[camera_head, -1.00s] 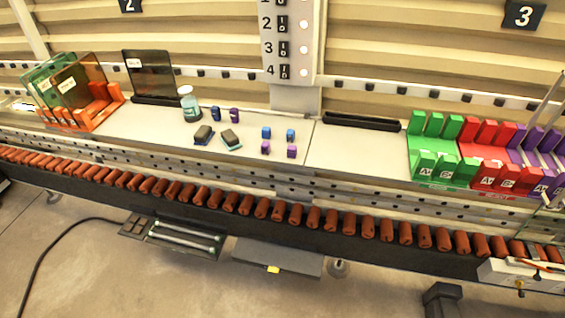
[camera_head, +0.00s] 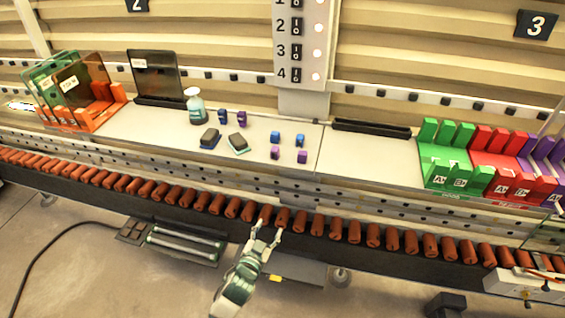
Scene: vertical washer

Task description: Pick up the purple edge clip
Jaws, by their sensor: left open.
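Two small purple clips lie on the grey-white work surface in the head view, one on the left (camera_head: 275,153) and one on the right (camera_head: 302,156). Two blue clips, one left (camera_head: 274,138) and one right (camera_head: 299,139), lie just behind them. I cannot tell which purple piece is the edge clip. My left gripper (camera_head: 270,227) is open and empty, in front of the roller row and below the purple clips in the picture. It is apart from them. My right gripper is out of view.
Red-brown rollers (camera_head: 230,206) line the bench front. An orange rack (camera_head: 100,100) stands left; green (camera_head: 455,165) and red (camera_head: 505,165) racks stand right.

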